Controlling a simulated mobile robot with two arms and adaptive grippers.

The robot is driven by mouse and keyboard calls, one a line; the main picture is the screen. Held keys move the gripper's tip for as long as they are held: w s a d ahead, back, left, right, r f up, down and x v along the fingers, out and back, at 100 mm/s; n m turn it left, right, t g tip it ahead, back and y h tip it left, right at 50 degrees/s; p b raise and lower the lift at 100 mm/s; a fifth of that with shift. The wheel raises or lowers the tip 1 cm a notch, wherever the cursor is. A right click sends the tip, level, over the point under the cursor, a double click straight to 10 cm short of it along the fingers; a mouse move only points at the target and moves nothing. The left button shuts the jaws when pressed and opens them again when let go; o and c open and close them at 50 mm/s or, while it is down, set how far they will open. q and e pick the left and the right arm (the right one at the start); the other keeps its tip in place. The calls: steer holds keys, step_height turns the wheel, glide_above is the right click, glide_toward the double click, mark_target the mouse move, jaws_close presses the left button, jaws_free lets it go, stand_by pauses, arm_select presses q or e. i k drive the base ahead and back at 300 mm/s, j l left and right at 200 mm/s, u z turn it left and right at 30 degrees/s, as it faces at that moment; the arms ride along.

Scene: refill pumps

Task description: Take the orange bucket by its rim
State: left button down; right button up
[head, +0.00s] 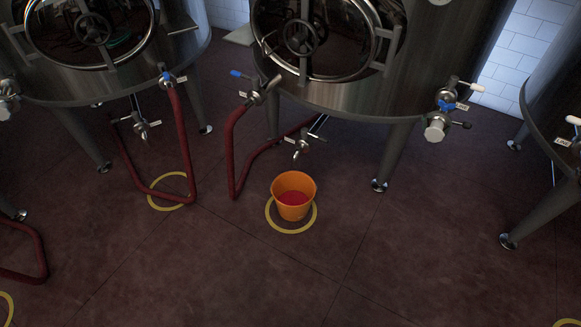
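The orange bucket (294,211) stands upright on the dark red floor, inside a yellow ring (271,222) marked there. Its open rim (294,174) faces up, and red liquid (294,198) shows inside it. A small metal tap (300,149) sits just behind and above it in the picture, under the middle tank. Neither of my grippers shows in the head view.
Large steel tanks (345,98) on legs stand behind and to both sides. Dark red hoses (236,150) hang to the bucket's left. Another yellow ring (152,198) lies under a hose at left. The floor (290,280) in front of the bucket is clear.

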mark_target(293, 191)
steer(key=i+j+z, duration=0.25)
steer(key=i, duration=0.4)
steer(key=i+j+z, duration=0.3)
steer(key=i+j, duration=0.3)
